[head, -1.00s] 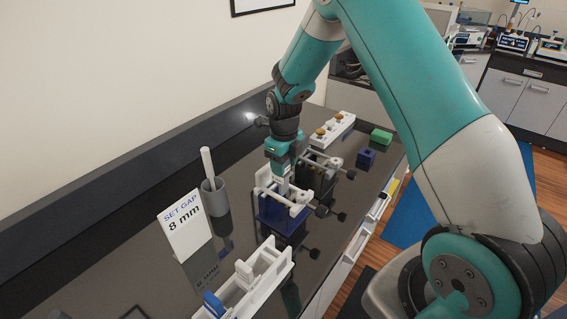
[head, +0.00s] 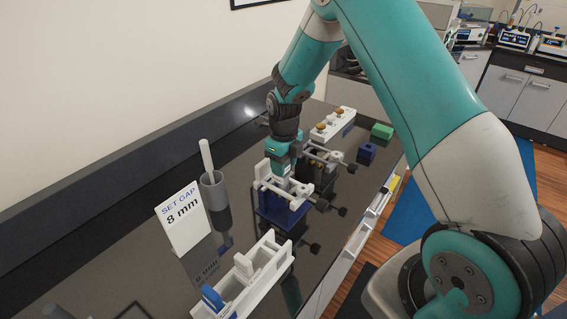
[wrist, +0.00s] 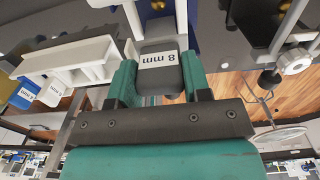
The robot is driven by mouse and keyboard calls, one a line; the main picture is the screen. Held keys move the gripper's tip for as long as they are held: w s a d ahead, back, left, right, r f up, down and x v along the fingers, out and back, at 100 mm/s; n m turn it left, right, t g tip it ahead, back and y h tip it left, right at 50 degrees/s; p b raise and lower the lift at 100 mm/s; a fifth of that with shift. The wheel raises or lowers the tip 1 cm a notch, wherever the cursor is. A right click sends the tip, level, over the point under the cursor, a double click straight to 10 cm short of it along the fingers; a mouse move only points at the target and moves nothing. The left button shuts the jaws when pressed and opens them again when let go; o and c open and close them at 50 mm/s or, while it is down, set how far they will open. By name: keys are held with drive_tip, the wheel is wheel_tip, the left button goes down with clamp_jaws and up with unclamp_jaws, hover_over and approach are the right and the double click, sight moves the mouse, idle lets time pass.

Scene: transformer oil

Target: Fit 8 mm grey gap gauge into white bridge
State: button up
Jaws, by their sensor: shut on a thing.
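My gripper (wrist: 158,85) is shut on the grey gap gauge (wrist: 160,72), whose "8 mm" label faces the wrist camera upside down. In the head view my gripper (head: 282,172) points down, directly over the white bridge (head: 268,180) on its dark blue base (head: 283,212). The gauge's lower end is hidden there, and I cannot tell whether it sits inside the bridge gap. In the wrist view, part of the blue base (wrist: 152,10) with brass pins shows just beyond the gauge.
A white rack (head: 262,288) holding a blue gauge (head: 212,298) and a whitish gauge stands in front. A "SET GAP 8 mm" card (head: 180,222) and a grey cup (head: 214,192) stand left. A similar dark fixture (head: 322,178) is close behind the bridge. Knobs stick out on the right.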

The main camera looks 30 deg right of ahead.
drive_tip(key=shift+f+b, duration=0.8)
drive_tip(key=shift+f, duration=0.4)
drive_tip(key=o, duration=1)
drive_tip(key=shift+r, duration=0.1)
wheel_tip(320, 180, up, 17)
drive_tip(key=b, duration=0.4)
drive_tip(key=shift+r, duration=0.2)
drive_tip(key=shift+b, duration=0.3)
